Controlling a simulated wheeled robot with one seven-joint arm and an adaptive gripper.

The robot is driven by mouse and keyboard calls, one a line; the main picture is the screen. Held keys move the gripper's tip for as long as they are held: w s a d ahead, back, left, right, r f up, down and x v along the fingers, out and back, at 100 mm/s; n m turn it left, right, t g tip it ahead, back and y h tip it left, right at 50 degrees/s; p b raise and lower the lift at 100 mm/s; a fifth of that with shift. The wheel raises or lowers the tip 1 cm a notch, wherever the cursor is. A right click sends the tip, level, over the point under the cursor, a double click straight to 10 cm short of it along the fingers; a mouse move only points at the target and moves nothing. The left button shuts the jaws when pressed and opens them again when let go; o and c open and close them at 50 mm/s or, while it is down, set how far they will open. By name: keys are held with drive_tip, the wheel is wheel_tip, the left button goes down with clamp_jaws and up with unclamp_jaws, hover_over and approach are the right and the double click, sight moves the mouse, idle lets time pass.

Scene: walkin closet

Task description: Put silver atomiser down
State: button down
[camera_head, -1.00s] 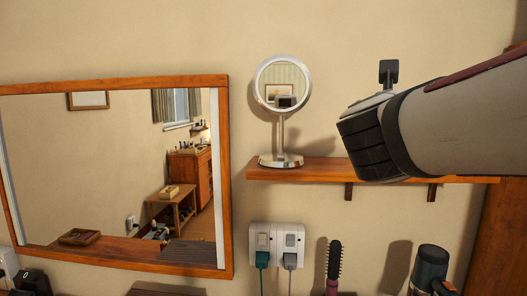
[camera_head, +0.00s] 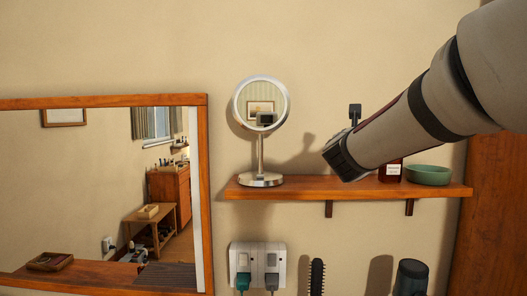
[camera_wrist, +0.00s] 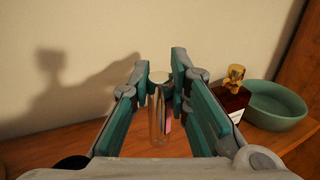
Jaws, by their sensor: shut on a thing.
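The silver atomiser (camera_wrist: 157,118) is a slim, clear-looking tube with a pale silver top. In the wrist view it stands roughly upright between the teal finger pads of my gripper (camera_wrist: 161,85), which is shut on it near the top. The wooden shelf (camera_head: 300,187) shows below it, also in the wrist view (camera_wrist: 50,152). I cannot tell whether the atomiser's base touches the shelf. In the head view my arm covers the fingers and the atomiser.
A round mirror (camera_head: 260,178) stands at the shelf's left end. A dark red bottle (camera_head: 391,173) with a gold cap (camera_wrist: 235,73) and a green bowl (camera_head: 428,175) stand at the right. Shelf left of the bottle looks free. Sockets (camera_head: 257,262) are below.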

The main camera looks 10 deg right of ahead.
drive_tip(key=shift+f, duration=1.35)
drive_tip(key=shift+f, duration=0.15)
drive_tip(key=c, duration=1.5)
unclamp_jaws()
